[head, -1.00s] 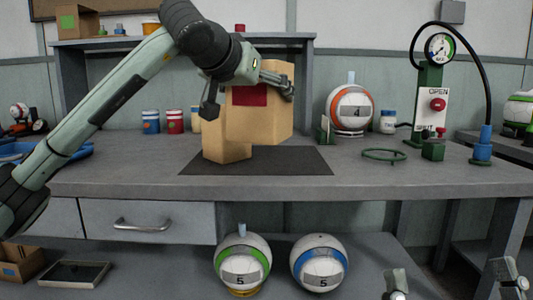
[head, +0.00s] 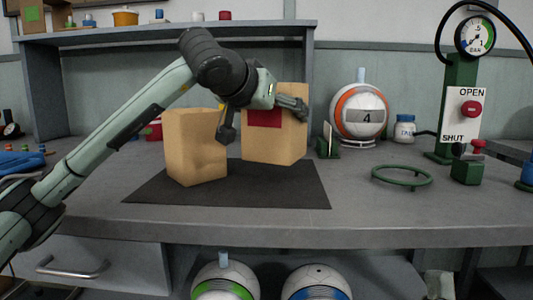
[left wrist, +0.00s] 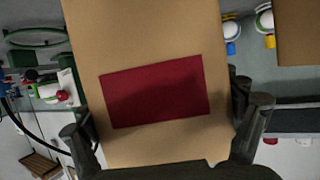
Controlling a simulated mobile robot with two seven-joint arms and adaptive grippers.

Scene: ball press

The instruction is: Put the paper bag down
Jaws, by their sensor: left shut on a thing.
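The paper bag with a dark red label (head: 288,140) is upright at the back right of the dark mat (head: 245,192). Its base looks at or just above the mat; I cannot tell if it touches. My left gripper (head: 263,118) is shut on it, with a finger at each side. In the left wrist view the bag (left wrist: 150,40) fills the middle between the fingers. A second, plain brown bag (head: 193,150) stands on the mat to the left, apart from the held one.
A gauge stand (head: 462,105) is farther right. The bench front (head: 300,222) is clear. Two balls sit below.

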